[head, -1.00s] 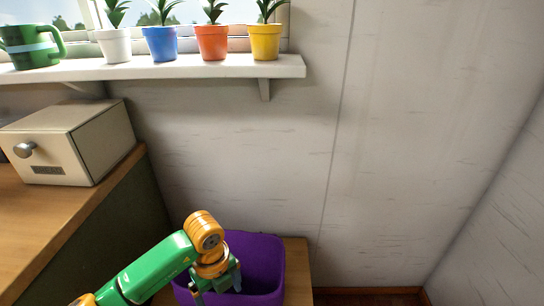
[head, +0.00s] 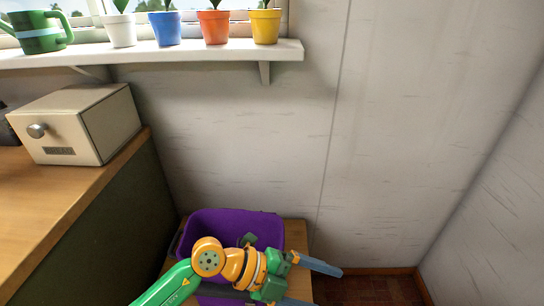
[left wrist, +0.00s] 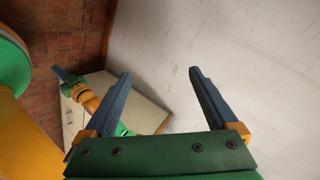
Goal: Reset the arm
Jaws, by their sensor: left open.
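My left gripper (head: 325,286) is in the head view, over the front right of the purple tub (head: 212,222). Its fingers point right, past the tub's edge. In the left wrist view its two dark fingers (left wrist: 160,73) stand wide apart with nothing between them. The arm and gripper hide much of the tub's inside; a small dark green shape (head: 248,240) shows there, and I cannot tell what it is. My right gripper (left wrist: 62,75) appears small in the left wrist view; its jaw state is unclear.
The tub stands on a low wooden stand (head: 298,238) by the wall. A wooden counter (head: 75,200) with a cream box (head: 85,125) is at left. A white shelf (head: 190,55) holds several potted plants and a green watering can (head: 35,35). Floor at right is clear.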

